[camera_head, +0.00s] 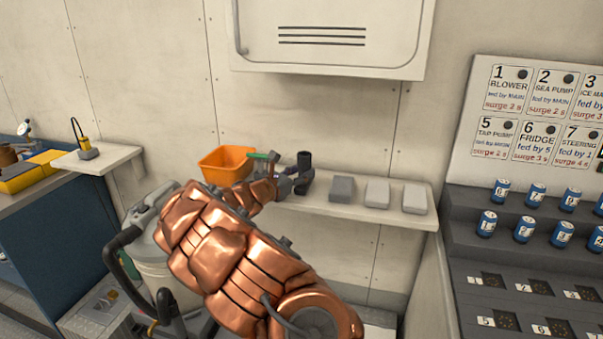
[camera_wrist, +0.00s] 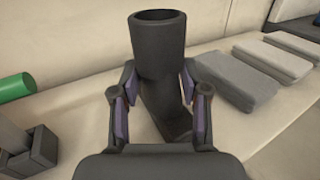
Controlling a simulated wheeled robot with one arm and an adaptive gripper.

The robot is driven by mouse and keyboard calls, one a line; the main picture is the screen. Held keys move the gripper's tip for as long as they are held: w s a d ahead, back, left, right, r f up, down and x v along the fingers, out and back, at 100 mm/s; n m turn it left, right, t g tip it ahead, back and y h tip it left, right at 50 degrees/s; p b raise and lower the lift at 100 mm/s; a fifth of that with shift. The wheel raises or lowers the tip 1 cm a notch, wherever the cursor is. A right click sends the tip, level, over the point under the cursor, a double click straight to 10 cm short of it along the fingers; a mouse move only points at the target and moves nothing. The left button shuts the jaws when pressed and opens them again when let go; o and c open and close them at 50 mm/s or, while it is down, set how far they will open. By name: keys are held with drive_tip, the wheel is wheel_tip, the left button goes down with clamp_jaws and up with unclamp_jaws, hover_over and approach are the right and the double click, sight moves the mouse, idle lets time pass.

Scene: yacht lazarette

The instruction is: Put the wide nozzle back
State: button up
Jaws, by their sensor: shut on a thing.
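A dark grey nozzle with a round open tube on top and a wider sloped foot (camera_wrist: 160,45) stands upright on the wall shelf (camera_head: 335,208). In the wrist view my gripper (camera_wrist: 160,105) has one finger on each side of its lower part, with purple pads against or very close to it. In the head view the nozzle (camera_head: 304,165) shows just beyond my gripper (camera_head: 290,182), at the end of my copper arm. The foot's lower end is partly hidden by my gripper body.
To the right on the shelf lie a darker grey block (camera_head: 342,189) and two lighter blocks (camera_head: 377,193) (camera_head: 414,198). An orange bin (camera_head: 226,165) stands left of the nozzle. A green-ended item (camera_wrist: 14,87) is close on the left. A cabinet (camera_head: 330,38) hangs above.

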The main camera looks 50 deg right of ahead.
drive_tip(key=shift+f, duration=0.2)
drive_tip(key=o, duration=1.2)
drive_tip(key=shift+c, duration=0.2)
drive_tip(key=shift+r, duration=0.15)
drive_tip(key=shift+a, duration=0.15)
drive_tip(key=a+b, duration=0.1)
drive_tip(key=a, duration=1)
drive_tip(key=shift+a, duration=0.4)
